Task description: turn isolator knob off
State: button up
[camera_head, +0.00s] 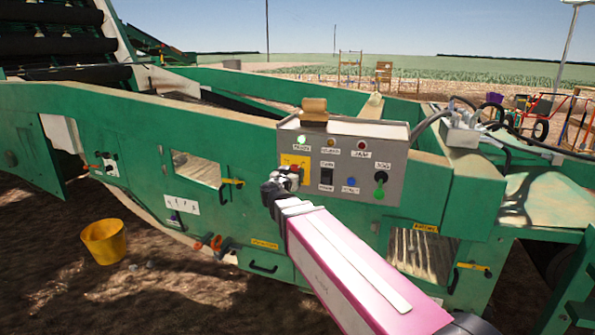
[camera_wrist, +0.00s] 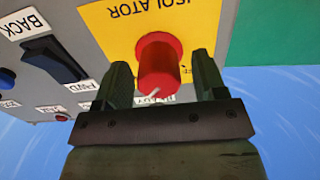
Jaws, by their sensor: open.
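The isolator knob (camera_wrist: 158,66) is a red cylinder on a yellow plate marked ISOLATOR, upside down in the wrist view. The yellow plate (camera_head: 297,161) shows on the left part of the grey control box in the head view. There the knob is mostly hidden by my gripper (camera_head: 283,177). In the wrist view my gripper (camera_wrist: 160,85) is open, with one dark finger on each side of the knob. A narrow gap shows at both sides, wider on the right. A pale pointer mark shows low on the knob. I cannot tell whether the fingertips touch the plate.
A yellow bucket (camera_head: 104,241) stands on the soil at left.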

jog(key=shift+w+d, duration=0.1)
jog(key=shift+w, duration=0.25)
jog(key=c, duration=0.9)
